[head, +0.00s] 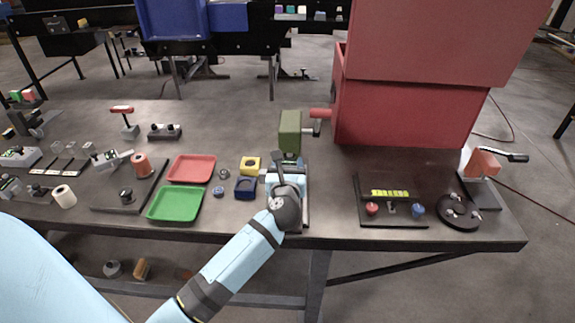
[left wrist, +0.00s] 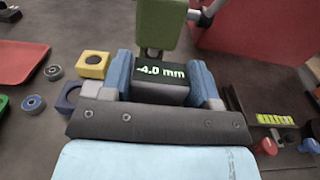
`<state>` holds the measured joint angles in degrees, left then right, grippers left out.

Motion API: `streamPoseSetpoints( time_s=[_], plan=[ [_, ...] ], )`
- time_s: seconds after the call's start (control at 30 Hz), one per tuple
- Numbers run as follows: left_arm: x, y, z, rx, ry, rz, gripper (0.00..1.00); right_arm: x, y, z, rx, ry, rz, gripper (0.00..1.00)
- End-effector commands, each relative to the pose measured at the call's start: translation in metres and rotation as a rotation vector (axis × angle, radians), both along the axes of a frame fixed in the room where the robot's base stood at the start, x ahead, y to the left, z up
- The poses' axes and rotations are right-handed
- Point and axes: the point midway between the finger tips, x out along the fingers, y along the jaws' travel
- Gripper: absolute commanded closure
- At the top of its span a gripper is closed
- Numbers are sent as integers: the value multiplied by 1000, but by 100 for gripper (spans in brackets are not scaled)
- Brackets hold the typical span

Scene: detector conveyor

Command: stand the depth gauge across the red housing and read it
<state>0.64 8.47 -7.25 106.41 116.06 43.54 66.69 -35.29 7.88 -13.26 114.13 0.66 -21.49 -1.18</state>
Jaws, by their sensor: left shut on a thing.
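My left gripper (head: 288,178) is at the foot of the green press (head: 290,130). In the left wrist view, its blue fingers (left wrist: 164,75) are shut on the depth gauge (left wrist: 160,83), a dark block whose lit display reads "-4.0 mm". The gripper and arm mostly hide the gauge in the head view. I cannot make out a red housing; whatever lies under the gauge is hidden. A yellow housing (head: 250,166) and a dark blue housing (head: 245,188), each with a round hole, stand just left of the gripper. My right gripper is not in view.
A red tray (head: 191,168), a green tray (head: 175,204) and two small bearings (head: 222,173) lie to the left. A large red cabinet (head: 400,110) stands behind right. A panel with a lit strip (head: 390,194) lies at right. Bare table separates the press and panel.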

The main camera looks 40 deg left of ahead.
Motion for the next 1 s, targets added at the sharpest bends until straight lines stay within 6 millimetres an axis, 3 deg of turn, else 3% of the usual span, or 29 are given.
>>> streamPoseSetpoints(
  time_s=[0.37,0.4,0.5,0.77,0.93,1.0],
  plan=[
    [0,0,-11,1,-1,0,87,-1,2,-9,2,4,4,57],
    [0,0,-12,0,0,0,43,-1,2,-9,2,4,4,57],
    [0,0,-11,1,1,0,20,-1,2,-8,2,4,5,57],
    [0,0,-11,1,1,0,19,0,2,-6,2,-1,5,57],
    [0,0,6,1,0,0,19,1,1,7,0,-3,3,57],
    [-11,-7,-3,-3,2,-1,19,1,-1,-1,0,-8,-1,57]
  ],
)
